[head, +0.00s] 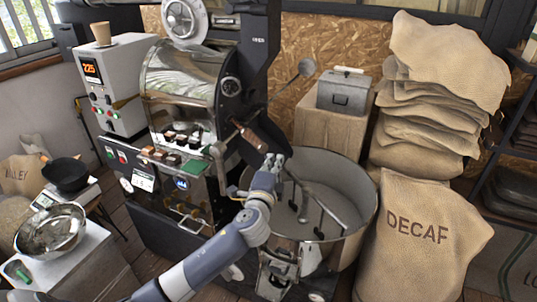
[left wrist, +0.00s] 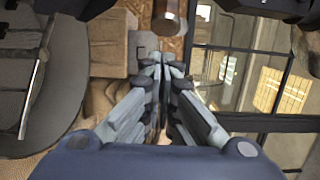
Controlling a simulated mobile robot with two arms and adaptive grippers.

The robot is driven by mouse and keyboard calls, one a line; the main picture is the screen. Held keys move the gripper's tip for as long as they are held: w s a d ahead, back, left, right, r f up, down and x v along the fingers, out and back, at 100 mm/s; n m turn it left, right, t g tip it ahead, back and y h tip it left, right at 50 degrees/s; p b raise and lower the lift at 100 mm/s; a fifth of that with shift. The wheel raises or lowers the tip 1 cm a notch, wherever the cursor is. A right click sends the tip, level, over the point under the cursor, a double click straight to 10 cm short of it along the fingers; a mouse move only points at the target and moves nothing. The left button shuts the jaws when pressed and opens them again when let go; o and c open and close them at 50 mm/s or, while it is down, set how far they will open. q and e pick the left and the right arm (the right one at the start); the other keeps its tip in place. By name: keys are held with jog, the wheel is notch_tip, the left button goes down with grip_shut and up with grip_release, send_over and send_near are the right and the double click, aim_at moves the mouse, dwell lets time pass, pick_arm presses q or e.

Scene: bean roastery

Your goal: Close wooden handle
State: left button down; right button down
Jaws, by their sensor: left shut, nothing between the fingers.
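The wooden handle (head: 251,137) is a dark brown grip on the front of the roaster (head: 188,95), slanting down to the right, above the round cooling pan. My left gripper (head: 274,160) is just below and right of the handle's lower end, above the pan's left rim. In the left wrist view, my left gripper (left wrist: 165,64) has its fingers together with nothing between them. A brown rounded piece with a pale metal band, which looks like the handle (left wrist: 171,16), shows just beyond the fingertips. Whether they touch it is unclear. My right gripper is not in view.
The round metal cooling pan (head: 345,170) with stirring arms lies right of my left gripper. A DECAF sack (head: 415,245) and stacked sacks (head: 430,120) stand at right.

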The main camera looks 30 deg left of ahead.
aim_at(248, 140)
pick_arm(q)
jog(key=a, duration=0.1)
jog(key=w+a, duration=0.1)
jog(key=shift+w+a, duration=0.1)
jog(key=shift+a, duration=0.2)
jog(key=w+a, duration=0.1)
jog(key=a, duration=0.2)
jog(key=w+a+b, duration=0.1)
jog(key=w+a, duration=0.1)
jog(key=a, duration=0.1)
jog(key=w+a, duration=0.2)
jog(key=a, duration=0.1)
jog(key=shift+w+a+f+b, duration=0.1)
jog(key=shift+w+a+b, duration=0.1)
jog(key=shift+b, duration=0.1)
jog(key=shift+a, duration=0.2)
jog(key=shift+d+r, duration=0.1)
jog(key=shift+r, duration=0.2)
